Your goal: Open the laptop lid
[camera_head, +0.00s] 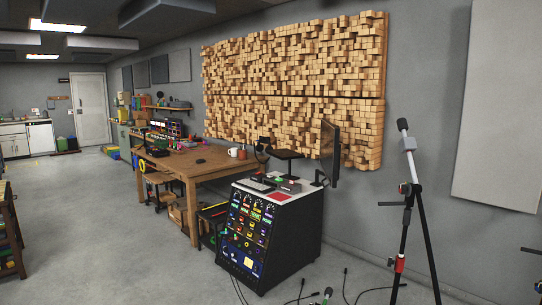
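I cannot make out a laptop for certain. A thin grey flat object (255,185) lies on the white top of the black equipment cabinet (290,240); it could be a shut laptop, but it is too small to tell. A dark object (156,148) on the wooden desk (205,170) is also too small to identify. Neither of my grippers shows in this view.
A dark monitor (330,153) stands at the cabinet's right end. A microphone stand (408,200) rises at the right, with cables (300,297) on the floor before the cabinet. The floor (100,230) at left centre is clear.

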